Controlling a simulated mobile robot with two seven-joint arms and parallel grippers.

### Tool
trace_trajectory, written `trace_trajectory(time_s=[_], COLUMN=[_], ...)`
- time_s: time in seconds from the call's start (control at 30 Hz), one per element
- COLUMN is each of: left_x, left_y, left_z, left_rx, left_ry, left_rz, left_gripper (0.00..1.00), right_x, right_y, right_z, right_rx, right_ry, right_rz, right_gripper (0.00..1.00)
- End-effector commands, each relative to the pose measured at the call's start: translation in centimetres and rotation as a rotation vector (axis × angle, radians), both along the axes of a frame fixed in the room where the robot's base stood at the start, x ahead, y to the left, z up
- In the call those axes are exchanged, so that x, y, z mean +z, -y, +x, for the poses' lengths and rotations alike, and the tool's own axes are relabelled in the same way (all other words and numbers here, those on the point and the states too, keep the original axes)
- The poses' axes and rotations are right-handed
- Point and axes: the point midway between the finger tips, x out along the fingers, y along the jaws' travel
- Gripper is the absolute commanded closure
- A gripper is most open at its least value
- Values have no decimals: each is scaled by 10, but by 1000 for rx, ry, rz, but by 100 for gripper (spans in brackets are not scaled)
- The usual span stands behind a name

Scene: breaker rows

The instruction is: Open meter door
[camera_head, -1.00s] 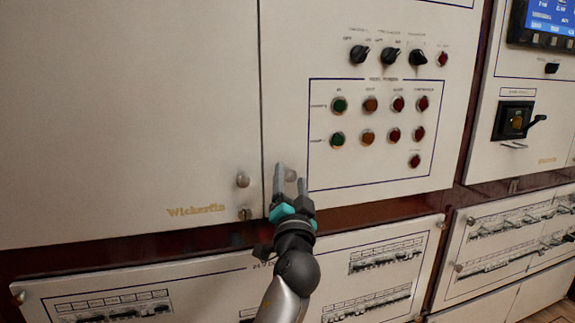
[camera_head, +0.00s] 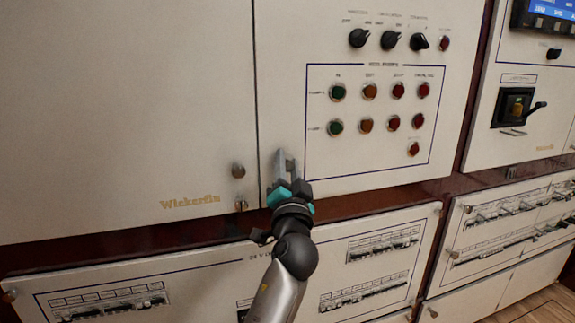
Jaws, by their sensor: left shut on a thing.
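The meter door (camera_head: 360,195) seems to be the cream panel with rotary knobs and coloured buttons, right of a vertical seam. It looks closed, flush with the panel beside it. My left gripper (camera_head: 285,163) is at the panel's lower left corner, just right of the seam. Its fingers are shut on a small round knob there, which they mostly hide. My right gripper is not in view.
A plain cream panel (camera_head: 120,110) marked Wickerfin, with a small knob (camera_head: 238,171), lies left of the seam. Below is a breaker panel (camera_head: 210,285). A switch with a protruding handle (camera_head: 518,108) is at the right.

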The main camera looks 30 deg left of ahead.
Motion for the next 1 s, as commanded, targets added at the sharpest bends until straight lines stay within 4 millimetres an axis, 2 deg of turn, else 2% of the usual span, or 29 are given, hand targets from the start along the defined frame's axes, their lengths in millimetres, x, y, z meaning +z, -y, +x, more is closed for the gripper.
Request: trace_trajectory(time_s=[0.03,0.17,1.0], left_x=[0,0,1], left_y=[0,0,0], left_z=[0,0,0], left_rx=[0,0,0], left_ry=[0,0,1], left_rz=[0,0,1], left_gripper=[86,100,100], right_x=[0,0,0], right_y=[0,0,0], right_z=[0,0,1], right_rx=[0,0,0], right_ry=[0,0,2], right_rz=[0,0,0], right_gripper=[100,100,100])
